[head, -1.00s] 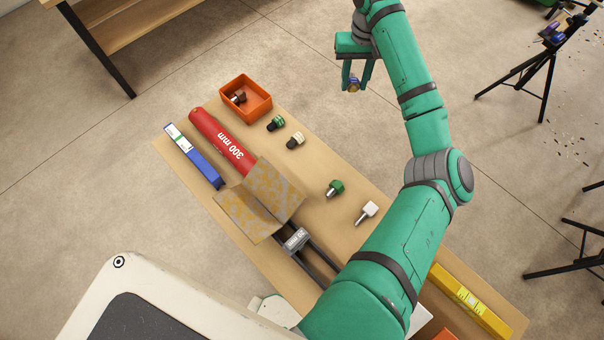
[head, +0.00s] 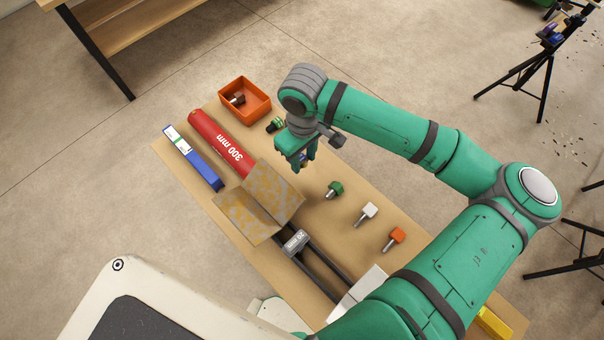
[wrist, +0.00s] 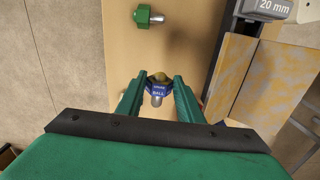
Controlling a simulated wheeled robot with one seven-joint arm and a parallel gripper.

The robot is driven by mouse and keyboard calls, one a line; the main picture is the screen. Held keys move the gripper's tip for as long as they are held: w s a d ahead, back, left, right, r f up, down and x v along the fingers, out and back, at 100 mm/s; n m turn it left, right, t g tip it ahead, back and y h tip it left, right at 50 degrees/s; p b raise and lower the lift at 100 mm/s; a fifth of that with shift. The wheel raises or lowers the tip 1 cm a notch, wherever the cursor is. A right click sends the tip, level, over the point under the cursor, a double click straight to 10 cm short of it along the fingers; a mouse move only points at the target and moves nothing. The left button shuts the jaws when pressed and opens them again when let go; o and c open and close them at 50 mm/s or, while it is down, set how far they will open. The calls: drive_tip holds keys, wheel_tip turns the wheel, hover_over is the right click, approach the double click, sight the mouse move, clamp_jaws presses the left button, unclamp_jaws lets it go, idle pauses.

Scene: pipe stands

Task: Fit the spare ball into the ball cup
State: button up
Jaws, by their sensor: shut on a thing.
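My gripper (head: 303,166) is over the tan board, between the red pipe and the green-headed stem piece. In the wrist view the piece sits between the fingertips of my gripper (wrist: 158,84). I cannot tell its height above the board. A stand at the upper right carries a blue-purple head (head: 550,36); I cannot tell whether this is the ball cup.
The tan board (head: 300,230) holds a red pipe (head: 222,142), a blue box (head: 192,158), a rusty angled plate (head: 262,200) and an orange bin (head: 244,100). Green (head: 335,188), white (head: 369,209) and orange (head: 397,234) stem pieces lie to the right.

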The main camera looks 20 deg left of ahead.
sight(303, 160)
drive_tip(key=shift+f, duration=4.25)
drive_tip(key=shift+f, duration=0.2)
drive_tip(key=o, duration=1.2)
drive_tip(key=shift+w+r, duration=0.1)
drive_tip(key=shift+r, duration=0.05)
wheel_tip(303, 160, up, 12)
drive_tip(key=shift+r, duration=0.1)
